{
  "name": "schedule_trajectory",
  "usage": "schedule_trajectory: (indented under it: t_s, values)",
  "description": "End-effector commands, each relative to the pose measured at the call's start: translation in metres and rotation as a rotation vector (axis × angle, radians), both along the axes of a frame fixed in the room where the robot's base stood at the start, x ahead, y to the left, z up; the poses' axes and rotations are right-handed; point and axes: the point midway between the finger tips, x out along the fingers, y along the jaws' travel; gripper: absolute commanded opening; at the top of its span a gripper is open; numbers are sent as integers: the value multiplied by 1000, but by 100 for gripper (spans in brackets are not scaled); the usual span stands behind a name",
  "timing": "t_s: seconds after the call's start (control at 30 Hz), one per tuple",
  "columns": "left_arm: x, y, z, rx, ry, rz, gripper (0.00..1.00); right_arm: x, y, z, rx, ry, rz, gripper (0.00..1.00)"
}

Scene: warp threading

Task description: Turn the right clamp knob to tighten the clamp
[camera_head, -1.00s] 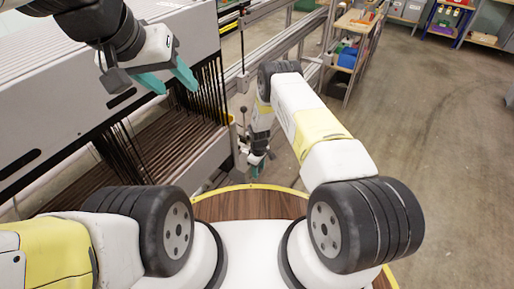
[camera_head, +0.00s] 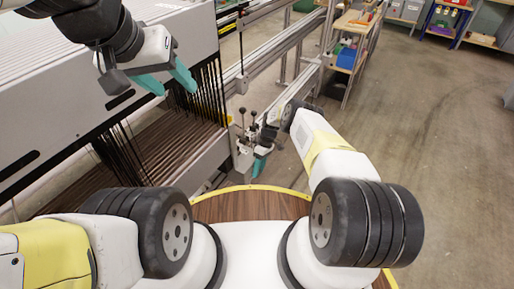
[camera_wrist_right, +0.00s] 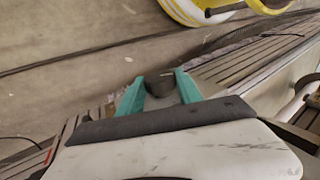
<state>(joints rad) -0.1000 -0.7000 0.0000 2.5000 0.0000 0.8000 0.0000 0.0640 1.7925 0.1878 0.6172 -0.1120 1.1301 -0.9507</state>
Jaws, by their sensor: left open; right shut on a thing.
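My left gripper (camera_head: 172,80) is open and empty, with its teal fingers in front of the dark vertical threads of the loom (camera_head: 200,90). My right gripper (camera_head: 261,158) is low beside the loom's right end, partly hidden by its own wrist in the head view. In the right wrist view its two teal fingers (camera_wrist_right: 160,92) stand on either side of a dark round knob (camera_wrist_right: 160,83), the right clamp knob, and are shut on it. The clamp body is mostly hidden. Small dark ball-topped levers (camera_head: 247,112) stand just above the right gripper.
A grey metal rail frame (camera_head: 290,45) runs back from the loom's right end. A shelf trolley (camera_head: 350,45) with bins stands behind it. The floor (camera_head: 440,120) at right is clear. A wooden platform with a yellow rim (camera_head: 250,205) is below.

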Motion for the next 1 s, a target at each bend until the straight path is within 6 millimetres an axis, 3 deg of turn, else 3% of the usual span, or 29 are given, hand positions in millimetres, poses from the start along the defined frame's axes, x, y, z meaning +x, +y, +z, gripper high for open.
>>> schedule_trajectory:
  t_s: [0.93, 0.97, 1.0]
  values:
    - [0, 0, 0, 0, 0, 0, 52, 1, -1, -1, 30, 48, 1, 1]
    - [0, 0, 0, 0, 0, 0, 52, 1, -1, -1, 30, 48, 1, 43]
    - [0, 0, 0, 0, 0, 0, 52, 1, -1, -1, 30, 48, 1, 51]
